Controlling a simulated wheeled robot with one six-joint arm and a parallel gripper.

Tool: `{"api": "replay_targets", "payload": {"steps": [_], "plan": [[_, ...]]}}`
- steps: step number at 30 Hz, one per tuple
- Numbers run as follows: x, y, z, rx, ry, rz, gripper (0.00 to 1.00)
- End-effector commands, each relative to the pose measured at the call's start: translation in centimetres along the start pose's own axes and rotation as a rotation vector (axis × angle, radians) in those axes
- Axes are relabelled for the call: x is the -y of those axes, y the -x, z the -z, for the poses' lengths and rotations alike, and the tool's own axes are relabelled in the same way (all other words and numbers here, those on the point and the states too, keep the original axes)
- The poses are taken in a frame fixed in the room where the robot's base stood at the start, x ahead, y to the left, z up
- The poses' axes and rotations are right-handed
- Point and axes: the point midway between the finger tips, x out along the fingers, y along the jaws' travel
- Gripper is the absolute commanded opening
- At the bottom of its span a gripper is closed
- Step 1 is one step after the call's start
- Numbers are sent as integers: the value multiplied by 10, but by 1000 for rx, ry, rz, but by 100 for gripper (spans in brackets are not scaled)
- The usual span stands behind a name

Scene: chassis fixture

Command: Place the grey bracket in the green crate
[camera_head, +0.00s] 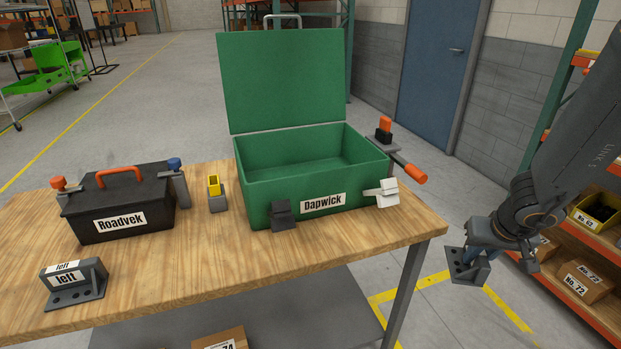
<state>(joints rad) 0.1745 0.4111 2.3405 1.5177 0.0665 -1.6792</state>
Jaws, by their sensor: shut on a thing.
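My gripper (482,242) is at the right, beyond the table's right edge and over the floor. It is shut on a grey bracket (465,271), an angled plate with holes, which hangs below the fingers. The fingers partly hide its upper part. The green crate (270,196), labelled Dapwick, stands on the table to the left of my gripper. Its lid (284,82) is raised at the back, and the visible inside looks empty. A second grey bracket (75,283), with labels reading "left", lies at the table's front left.
A black toolbox (118,205) labelled Roadvek stands left of the crate on the wooden table (210,268). Orange-handled clamp parts (407,170) stick out at the crate's right side. A small grey block with yellow (216,193) stands between toolbox and crate. Shelves (580,262) stand at right.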

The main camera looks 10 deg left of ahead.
Motion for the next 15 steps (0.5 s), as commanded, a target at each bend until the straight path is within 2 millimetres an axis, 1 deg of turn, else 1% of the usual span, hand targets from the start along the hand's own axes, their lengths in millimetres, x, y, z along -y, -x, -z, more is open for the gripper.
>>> {"api": "replay_targets", "payload": {"steps": [1, 9, 12, 15], "plan": [[0, 14, 2, -1, 0, 0, 0], [-1, 73, 9, -1, -1, -1, 0], [-1, 93, 12, -1, -1, -1, 0], [-1, 109, 14, -1, -1, -1, 0]]}}
